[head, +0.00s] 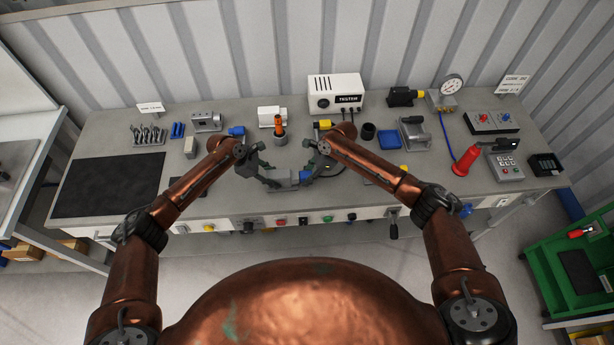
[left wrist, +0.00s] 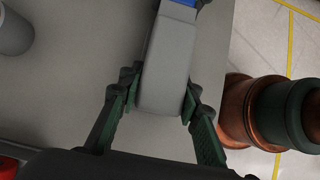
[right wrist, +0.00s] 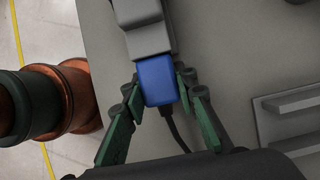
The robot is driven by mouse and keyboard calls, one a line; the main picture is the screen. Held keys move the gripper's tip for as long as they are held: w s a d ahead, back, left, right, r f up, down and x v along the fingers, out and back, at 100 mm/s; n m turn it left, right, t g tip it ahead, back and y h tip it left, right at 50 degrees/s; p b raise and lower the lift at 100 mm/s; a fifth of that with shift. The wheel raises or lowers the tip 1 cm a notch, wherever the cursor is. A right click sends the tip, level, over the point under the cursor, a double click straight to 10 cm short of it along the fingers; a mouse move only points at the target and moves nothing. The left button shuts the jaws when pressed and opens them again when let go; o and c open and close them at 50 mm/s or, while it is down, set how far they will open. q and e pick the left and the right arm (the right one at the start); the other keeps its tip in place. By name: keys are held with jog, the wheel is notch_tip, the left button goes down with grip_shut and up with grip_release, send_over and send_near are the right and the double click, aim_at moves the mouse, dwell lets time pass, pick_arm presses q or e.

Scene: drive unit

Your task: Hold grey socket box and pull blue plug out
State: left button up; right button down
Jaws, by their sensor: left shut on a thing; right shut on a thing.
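The grey socket box (left wrist: 168,65) lies near the front edge of the bench. In the left wrist view my left gripper (left wrist: 160,112) is shut on its end, one green finger on each side. The blue plug (right wrist: 158,82) sits at the other end of the box, close against a grey part of it (right wrist: 146,38) in the right wrist view. My right gripper (right wrist: 160,88) is shut on the plug from both sides. A dark cable runs from the plug between the fingers. In the head view the left gripper (head: 272,184) and right gripper (head: 307,178) face each other.
A grey ledged block (right wrist: 290,118) lies beside the right gripper. A white tester (head: 335,94) stands at the back of the bench. A black mat (head: 108,185) covers the left end. A red cone-shaped thing (head: 466,160) stands at the right. Knobs line the bench front.

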pick_arm(q)
jog(key=shift+f, duration=0.1)
pick_arm(e)
jog(key=shift+d, duration=0.15)
jog(key=shift+d, duration=0.7)
jog(key=shift+d, duration=0.1)
jog(key=shift+d, duration=1.25)
notch_tip(320, 180, up, 8)
jog(key=shift+r, duration=0.25)
